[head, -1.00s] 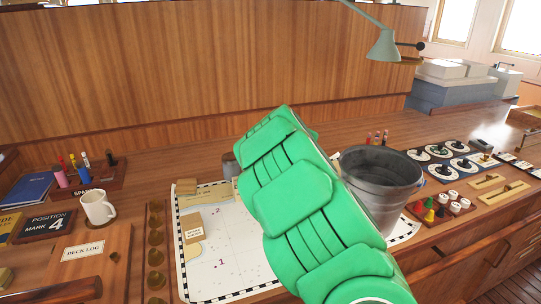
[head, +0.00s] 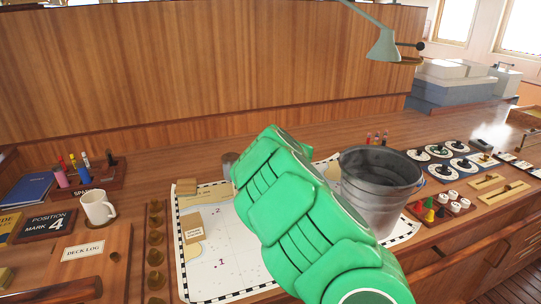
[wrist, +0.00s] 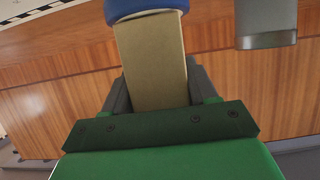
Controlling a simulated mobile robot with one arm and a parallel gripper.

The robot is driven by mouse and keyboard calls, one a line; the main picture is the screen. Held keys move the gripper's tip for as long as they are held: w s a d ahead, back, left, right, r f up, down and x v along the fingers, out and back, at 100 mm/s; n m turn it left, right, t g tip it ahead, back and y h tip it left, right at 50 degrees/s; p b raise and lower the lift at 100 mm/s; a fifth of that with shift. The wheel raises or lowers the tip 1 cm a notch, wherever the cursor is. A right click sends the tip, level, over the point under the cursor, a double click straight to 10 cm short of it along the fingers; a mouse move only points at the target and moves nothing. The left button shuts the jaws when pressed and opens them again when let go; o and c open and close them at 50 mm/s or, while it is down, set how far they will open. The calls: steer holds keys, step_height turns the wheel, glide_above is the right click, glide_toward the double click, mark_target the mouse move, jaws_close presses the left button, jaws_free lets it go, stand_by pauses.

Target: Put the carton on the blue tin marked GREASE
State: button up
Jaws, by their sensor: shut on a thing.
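My gripper (wrist: 152,90) is shut on a plain tan carton (wrist: 152,55), which stands out between the two dark fingers in the wrist view. A blue round thing, likely the blue tin (wrist: 145,8), shows at the carton's far end at the top edge. I cannot tell whether the two touch, and no GREASE lettering is visible. In the head view my green arm hides the gripper, the held carton and the blue tin.
A grey cylinder (wrist: 266,22) stands beside the carton in the wrist view; a grey one (head: 229,160) also shows behind my arm. A metal bucket (head: 380,185) stands right of the arm. A small tan box (head: 193,229) lies on the chart (head: 225,268). A lamp (head: 384,45) hangs above.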

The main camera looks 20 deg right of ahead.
steer(key=o, duration=1.1)
steer(key=shift+f, duration=0.15)
steer(key=shift+s+r, duration=0.15)
steer(key=shift+r, duration=0.05)
steer(key=shift+v, duration=5.85)
